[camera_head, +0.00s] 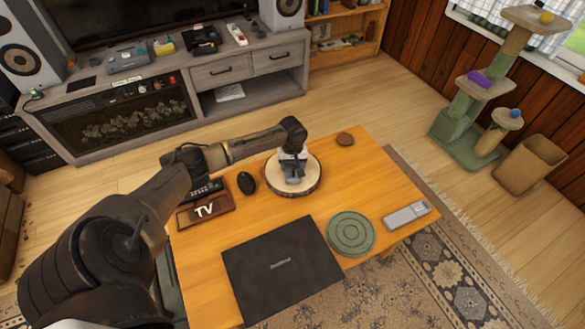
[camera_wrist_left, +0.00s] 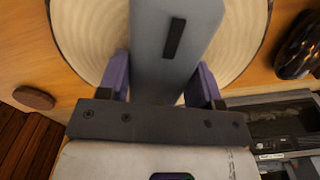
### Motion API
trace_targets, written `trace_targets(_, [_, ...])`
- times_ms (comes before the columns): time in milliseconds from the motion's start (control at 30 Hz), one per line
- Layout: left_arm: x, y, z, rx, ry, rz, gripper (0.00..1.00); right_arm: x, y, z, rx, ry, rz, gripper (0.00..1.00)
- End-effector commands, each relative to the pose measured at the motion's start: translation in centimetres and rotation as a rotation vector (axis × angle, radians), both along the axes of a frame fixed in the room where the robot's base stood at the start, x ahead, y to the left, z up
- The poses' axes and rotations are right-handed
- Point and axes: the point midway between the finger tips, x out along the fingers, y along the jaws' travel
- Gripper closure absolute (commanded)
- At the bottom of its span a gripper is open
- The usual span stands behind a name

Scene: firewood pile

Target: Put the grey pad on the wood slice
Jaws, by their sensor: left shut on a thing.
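The wood slice (camera_head: 312,187) is a pale round disc with a dark bark rim, lying on the orange table. It also fills the back of the left wrist view (camera_wrist_left: 90,35). My left gripper (camera_head: 292,168) is over the slice, pointing down. In the left wrist view its purple fingers (camera_wrist_left: 160,82) are shut on the sides of a grey pad (camera_wrist_left: 150,50), a smooth grey slab with a black slot. The pad shows in the head view (camera_head: 293,179) over the slice. I cannot tell whether it touches the slice. My right gripper is out of view.
A black mouse (camera_head: 246,183) and a TV tray (camera_head: 205,211) with remotes lie left of the slice. A closed laptop (camera_head: 280,268), a green round mat (camera_head: 351,234) and a grey box-like item (camera_head: 406,215) lie nearer the front.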

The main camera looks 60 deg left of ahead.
Motion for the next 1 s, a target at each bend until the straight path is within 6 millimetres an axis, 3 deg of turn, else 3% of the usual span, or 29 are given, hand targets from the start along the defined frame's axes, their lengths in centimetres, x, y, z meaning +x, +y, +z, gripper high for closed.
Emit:
trace_targets(400, [0.05,0.03,-0.23,0.0,-0.001,0.002,0.68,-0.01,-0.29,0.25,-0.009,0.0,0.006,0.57])
trace_targets(433, [0.04,0.05,-0.33,0.0,-0.001,0.002,0.4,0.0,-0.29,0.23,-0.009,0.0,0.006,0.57])
trace_targets(600, [0.03,0.04,-0.35,0.0,-0.001,0.001,0.23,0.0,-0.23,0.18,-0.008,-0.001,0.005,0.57])
trace_targets(700, [0.03,0.04,-0.35,0.0,-0.001,0.001,0.15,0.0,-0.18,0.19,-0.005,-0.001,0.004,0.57])
trace_targets(1000, [0.05,0.04,-0.13,0.001,-0.002,-0.001,0.15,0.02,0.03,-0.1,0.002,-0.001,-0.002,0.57])
